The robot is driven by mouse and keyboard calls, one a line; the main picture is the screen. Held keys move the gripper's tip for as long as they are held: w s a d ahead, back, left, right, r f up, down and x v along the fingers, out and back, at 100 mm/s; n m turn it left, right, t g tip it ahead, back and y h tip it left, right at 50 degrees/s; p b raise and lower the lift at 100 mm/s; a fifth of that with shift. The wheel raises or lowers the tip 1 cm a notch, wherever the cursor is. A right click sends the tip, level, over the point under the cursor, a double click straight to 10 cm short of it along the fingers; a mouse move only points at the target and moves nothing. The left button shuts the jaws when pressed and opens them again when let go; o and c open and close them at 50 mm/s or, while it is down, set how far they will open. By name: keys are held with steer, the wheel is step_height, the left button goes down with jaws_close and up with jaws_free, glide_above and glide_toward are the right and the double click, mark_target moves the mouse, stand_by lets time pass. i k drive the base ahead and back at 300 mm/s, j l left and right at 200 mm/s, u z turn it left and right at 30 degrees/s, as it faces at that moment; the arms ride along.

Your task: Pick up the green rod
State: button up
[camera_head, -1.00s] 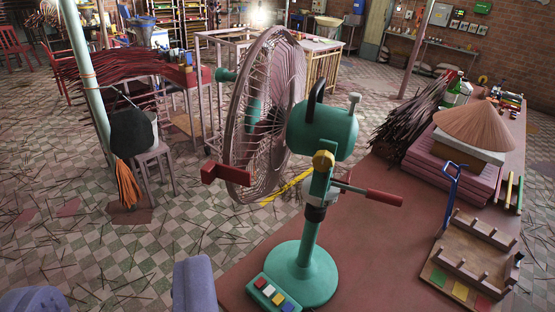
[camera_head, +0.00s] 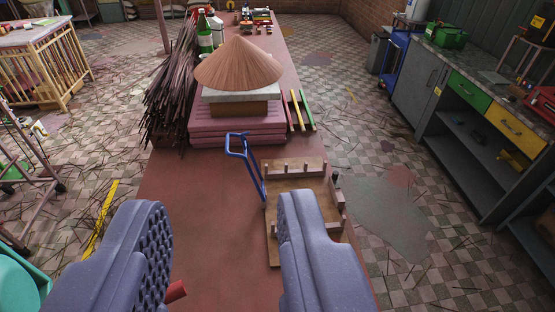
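The green rod (camera_head: 306,109) is slim and lies on the red table (camera_head: 190,205), at its right edge. It is beside a yellow rod (camera_head: 296,111), just right of the pink stack (camera_head: 232,133). My gripper (camera_head: 222,208) shows as two purple padded fingers low in the view. The green rod is well beyond the gripper, further along the table and a little to the right.
A wooden rack (camera_head: 275,235) and a blue-handled tool (camera_head: 244,158) stand between my gripper and the rods. A conical straw hat (camera_head: 239,64) tops the stack. Dark stick bundles (camera_head: 172,95) lie left of it.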

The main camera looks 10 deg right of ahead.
mark_target(305, 104)
steer(key=k+l, duration=0.1)
steer(key=l, duration=0.25)
steer(key=k+l, duration=0.15)
steer(key=l, duration=0.25)
steer(key=k+l, duration=0.1)
steer(key=l, duration=0.25)
steer(key=k+l+u, duration=0.1)
steer(key=l, duration=0.3)
steer(key=k+l, duration=0.15)
steer(key=l, duration=0.2)
steer(key=i+l, duration=0.1)
steer(key=l, duration=0.45)
steer(key=i+l+u, duration=0.1)
steer(key=l, duration=0.45)
steer(key=i+l, duration=0.1)
steer(key=l, duration=0.45)
steer(key=i+l+u, duration=0.1)
steer(key=i+l, duration=0.25)
steer(key=i, duration=0.15)
steer(key=i+l+u, duration=0.1)
steer(key=i+l, duration=0.25)
steer(key=i+j, duration=0.2)
steer(key=i, duration=0.25)
steer(key=i+j, duration=0.2)
steer(key=i, duration=0.3)
steer(key=i+j+u, duration=0.1)
steer(key=i, duration=0.35)
steer(key=j, duration=0.1)
